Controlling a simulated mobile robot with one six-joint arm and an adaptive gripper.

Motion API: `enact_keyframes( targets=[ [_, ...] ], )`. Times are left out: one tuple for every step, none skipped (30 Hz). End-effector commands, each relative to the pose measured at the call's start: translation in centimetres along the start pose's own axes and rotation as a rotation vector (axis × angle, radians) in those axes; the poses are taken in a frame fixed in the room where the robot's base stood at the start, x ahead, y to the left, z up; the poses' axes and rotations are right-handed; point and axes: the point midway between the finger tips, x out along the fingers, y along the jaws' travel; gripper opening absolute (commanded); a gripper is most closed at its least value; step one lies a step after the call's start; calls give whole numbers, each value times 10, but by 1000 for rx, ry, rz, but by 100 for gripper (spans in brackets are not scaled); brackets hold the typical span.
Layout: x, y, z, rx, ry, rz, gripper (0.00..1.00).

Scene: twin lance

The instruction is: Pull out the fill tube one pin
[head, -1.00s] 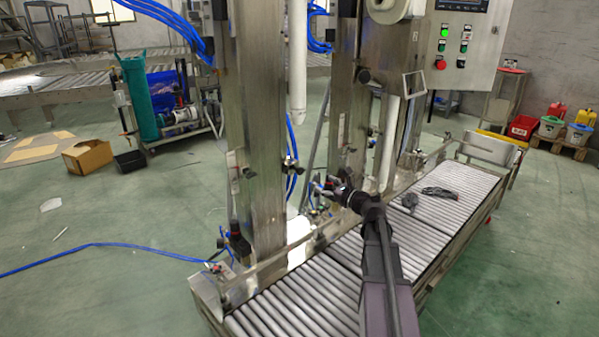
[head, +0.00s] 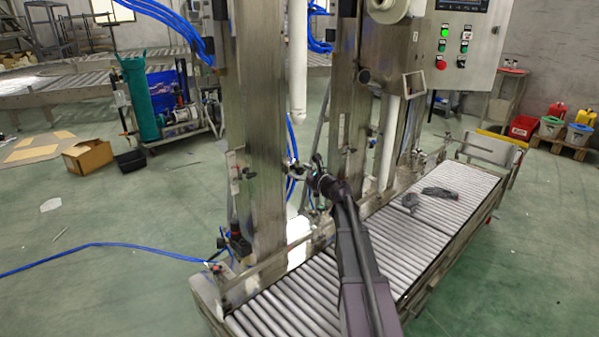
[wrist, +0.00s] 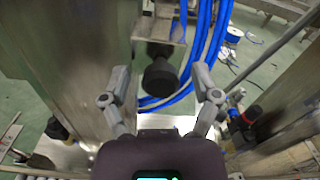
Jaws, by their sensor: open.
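A black round pin knob (wrist: 160,76) sits on a metal bracket at the side of a steel column in the wrist view. I take it for the fill tube one pin, but no label shows. My gripper (wrist: 161,85) is open, its two grey fingers on either side of the knob, with visible space between knob and fingers. Whether the fingertips reach past the knob is unclear. In the head view my gripper (head: 300,172) is at the right side of the front steel column (head: 255,140), where it largely hides the knob.
Blue hoses (wrist: 205,40) hang close behind the right finger. Another black knob (wrist: 57,128) is on the left column. A second steel column (head: 345,120) stands to the right. The roller conveyor (head: 290,305) runs below, with dark items (head: 438,193) on it.

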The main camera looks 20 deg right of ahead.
Motion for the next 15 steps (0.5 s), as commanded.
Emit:
enact_keyframes(
  targets=[
    [2, 0, 0, 0, 0, 0, 79],
    [2, 0, 0, 0, 0, 0, 79],
    [3, 0, 0, 0, 0, -1, 79],
    [3, 0, 0, 0, 0, -1, 79],
    [3, 0, 0, 0, 0, -1, 79],
    [3, 0, 0, 0, 0, -1, 79],
    [3, 0, 0, 0, 0, -1, 79],
    [3, 0, 0, 0, 0, -1, 79],
    [3, 0, 0, 0, 0, -1, 79],
    [3, 0, 0, 0, 0, -1, 79],
    [3, 0, 0, 0, 0, -1, 79],
    [3, 0, 0, 0, 0, -1, 67],
    [3, 0, 0, 0, 0, -1, 58],
    [3, 0, 0, 0, 0, -1, 49],
    [2, 0, 0, 0, 0, -1, 38]
  ],
)
